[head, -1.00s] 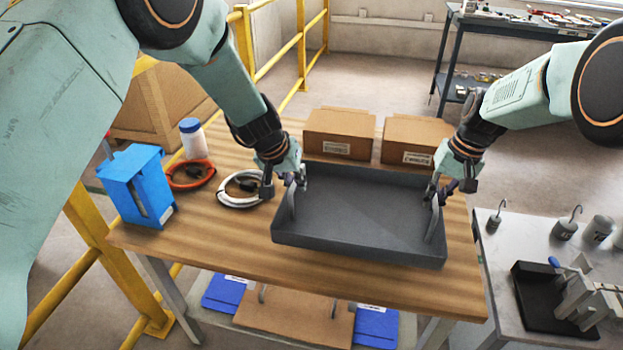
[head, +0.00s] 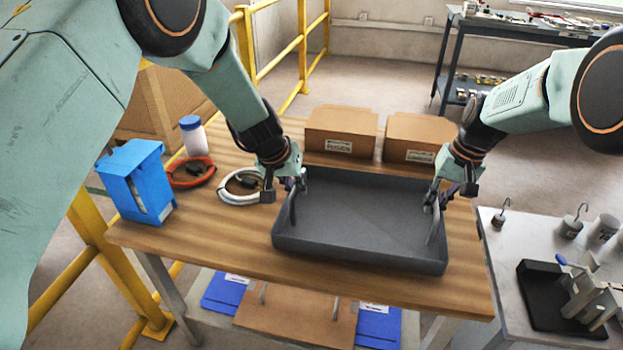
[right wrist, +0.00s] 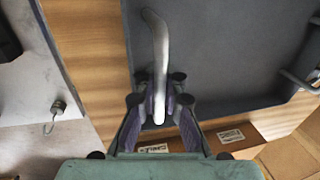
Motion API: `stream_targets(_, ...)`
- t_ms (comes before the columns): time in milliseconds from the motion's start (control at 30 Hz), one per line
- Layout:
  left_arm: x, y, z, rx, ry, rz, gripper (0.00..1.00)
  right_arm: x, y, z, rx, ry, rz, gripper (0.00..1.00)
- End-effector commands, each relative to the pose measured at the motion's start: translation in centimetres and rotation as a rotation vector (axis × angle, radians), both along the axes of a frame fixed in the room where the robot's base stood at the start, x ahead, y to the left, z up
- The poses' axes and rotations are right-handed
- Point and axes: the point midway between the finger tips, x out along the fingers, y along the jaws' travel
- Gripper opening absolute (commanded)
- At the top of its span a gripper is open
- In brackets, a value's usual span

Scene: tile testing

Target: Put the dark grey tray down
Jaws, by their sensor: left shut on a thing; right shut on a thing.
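The dark grey tray (head: 362,222) is over the right part of the wooden table (head: 215,240); it looks level and empty. I cannot tell whether its underside touches the tabletop. My left gripper (head: 292,186) is shut on the tray's left handle (head: 292,207). My right gripper (head: 440,196) is shut on the tray's right handle (head: 435,225). In the right wrist view the pale handle (right wrist: 158,50) runs between the fingers of my right gripper (right wrist: 158,95), beside the tray floor (right wrist: 230,50).
Two cardboard boxes (head: 340,130) (head: 415,137) stand close behind the tray. A white cable coil (head: 238,198), an orange coil (head: 190,182), a white bottle (head: 193,137) and a blue holder (head: 135,185) are left of it. The table's front left is clear. A side table (head: 505,235) with weights stands right.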

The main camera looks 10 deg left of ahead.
Motion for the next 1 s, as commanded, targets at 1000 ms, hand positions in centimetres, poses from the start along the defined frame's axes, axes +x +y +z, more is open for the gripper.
stream_targets(1000,0.0,0.1,-2.3,0.000,-0.002,0.002,0.32,0.0,-0.1,-2.4,-0.002,0.000,0.000,0.32)
